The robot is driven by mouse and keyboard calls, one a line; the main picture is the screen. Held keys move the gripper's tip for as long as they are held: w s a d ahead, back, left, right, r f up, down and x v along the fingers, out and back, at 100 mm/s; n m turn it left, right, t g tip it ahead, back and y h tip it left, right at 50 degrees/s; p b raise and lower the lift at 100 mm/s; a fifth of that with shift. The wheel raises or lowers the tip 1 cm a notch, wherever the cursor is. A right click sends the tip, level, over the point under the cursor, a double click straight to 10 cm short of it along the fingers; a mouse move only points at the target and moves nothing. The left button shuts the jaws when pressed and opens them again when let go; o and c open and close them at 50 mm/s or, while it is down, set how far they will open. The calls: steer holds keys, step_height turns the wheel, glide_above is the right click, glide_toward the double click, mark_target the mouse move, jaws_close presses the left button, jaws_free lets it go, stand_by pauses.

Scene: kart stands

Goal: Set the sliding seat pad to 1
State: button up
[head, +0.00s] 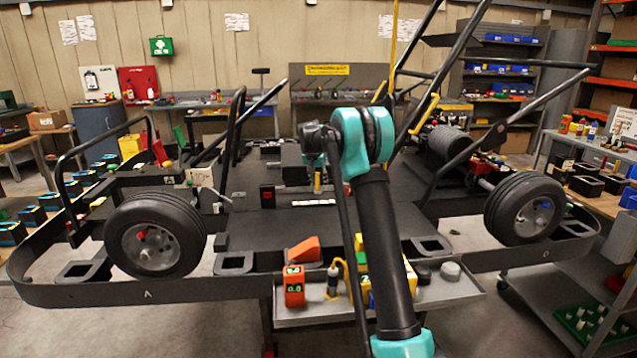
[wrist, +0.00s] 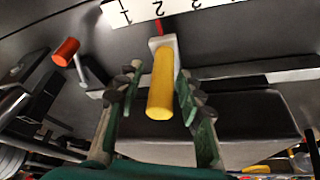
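In the wrist view, a yellow cylindrical handle (wrist: 160,85) on a pale bracket stands between the green fingers of my gripper (wrist: 158,100). The fingers are open, with gaps on both sides of the handle, narrower on the right. A red pointer (wrist: 158,26) beyond the handle points at a white number strip (wrist: 180,12), near its middle figure. A dark block (wrist: 235,115), possibly the seat pad, lies behind the handle. In the head view the yellow handle (head: 318,182) and number strip (head: 306,202) show on the kart's deck; my fingers are not clear there.
An orange-red knob (wrist: 66,51) on a stalk stands left of the handle. The kart frame (head: 80,292) surrounds the deck, with wheels (head: 155,235) at both sides. A grey tray (head: 450,292) with small items is at the front. Slanted dark bars rise to the right of my arm.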

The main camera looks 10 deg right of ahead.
jaws_close()
steer(key=shift+d, duration=2.2)
steer(key=shift+o, duration=0.8)
jaws_free()
steer(key=shift+d, duration=0.1)
steer(key=v, duration=1.2)
